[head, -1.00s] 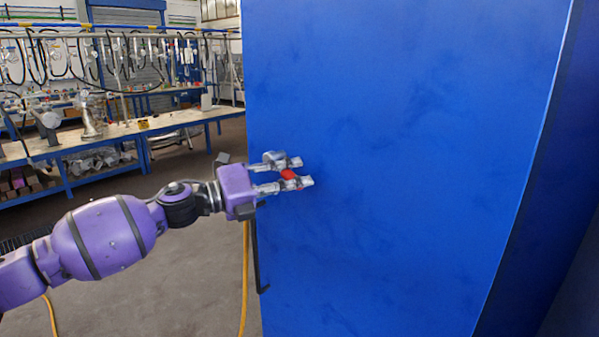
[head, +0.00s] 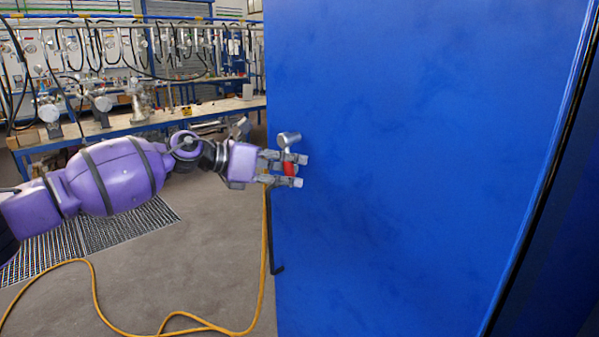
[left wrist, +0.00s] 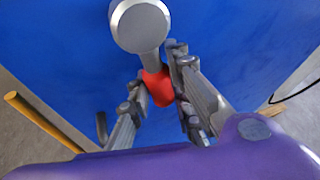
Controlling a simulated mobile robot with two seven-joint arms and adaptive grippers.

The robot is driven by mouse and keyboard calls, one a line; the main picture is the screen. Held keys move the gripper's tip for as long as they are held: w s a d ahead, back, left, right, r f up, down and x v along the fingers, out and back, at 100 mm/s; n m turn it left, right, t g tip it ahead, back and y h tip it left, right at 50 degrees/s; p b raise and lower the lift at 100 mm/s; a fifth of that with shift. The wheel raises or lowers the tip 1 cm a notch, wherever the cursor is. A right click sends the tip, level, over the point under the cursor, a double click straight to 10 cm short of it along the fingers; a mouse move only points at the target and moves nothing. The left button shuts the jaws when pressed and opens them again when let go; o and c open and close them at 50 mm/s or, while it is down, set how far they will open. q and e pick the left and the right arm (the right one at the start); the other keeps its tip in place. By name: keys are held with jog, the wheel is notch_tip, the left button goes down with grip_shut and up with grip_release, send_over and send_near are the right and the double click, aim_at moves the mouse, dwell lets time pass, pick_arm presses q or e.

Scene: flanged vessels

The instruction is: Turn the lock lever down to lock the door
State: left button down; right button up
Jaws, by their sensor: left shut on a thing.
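The blue door (head: 420,150) fills the right of the head view. The lock lever has a grey round hub (head: 289,139) near the door's left edge and a red grip (head: 289,169). The grip points almost straight down from the hub. My left gripper (head: 299,171) is shut on the red grip, one finger on each side of it. In the left wrist view the grey hub (left wrist: 141,26) and red grip (left wrist: 157,87) show between the fingers (left wrist: 160,70). My right gripper is not in view.
A black handle bar (head: 271,240) runs down the door's left edge. A yellow hose (head: 170,318) lies on the floor by a grating (head: 95,232). Workbenches (head: 115,127) with equipment stand at the back left.

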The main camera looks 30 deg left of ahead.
pick_arm(q)
jog(key=shift+w+a+m+y, duration=0.25)
jog(key=shift+a+m+y, duration=0.3)
jog(key=shift+m, duration=0.25)
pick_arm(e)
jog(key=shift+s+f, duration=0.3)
pick_arm(q)
jog(key=shift+a+r, duration=0.1)
jog(key=shift+a, duration=0.05)
jog(key=c, duration=1.6)
grip_release()
jog(key=shift+s+a, duration=0.25)
jog(key=shift+s, duration=0.05)
jog(key=v, duration=1.1)
jog(key=shift+s+r, duration=0.1)
jog(key=shift+r, duration=0.05)
